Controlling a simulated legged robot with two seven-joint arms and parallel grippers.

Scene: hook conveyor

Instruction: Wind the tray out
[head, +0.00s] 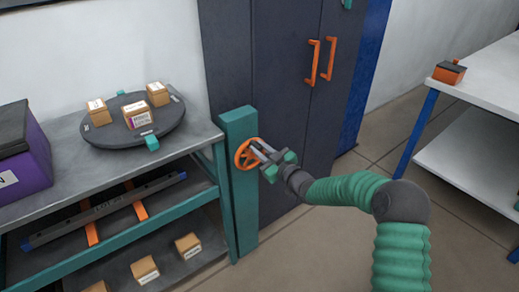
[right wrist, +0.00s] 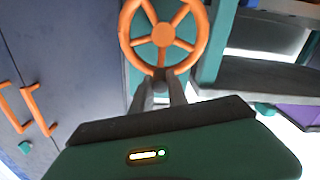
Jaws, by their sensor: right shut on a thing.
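An orange handwheel (head: 241,155) is mounted on the side of a teal post (head: 238,200) at the end of the shelf unit. My right gripper (head: 262,150) reaches it from the right and is shut on the wheel. In the right wrist view the wheel (right wrist: 163,36) faces me, and the fingertips (right wrist: 161,76) hold it at the lower rim, near a spoke. A dark tray-like bar (head: 105,208) lies on orange rails on the middle shelf; I cannot tell whether it is the tray. My left gripper is not in view.
The shelf top (head: 50,185) carries a dark round turntable (head: 110,132) with three small boxes, and a purple bin (head: 22,160). Small boxes stand on the lower shelf. A dark cabinet (head: 285,75) is behind the post. A white table (head: 485,85) stands right, with open floor between.

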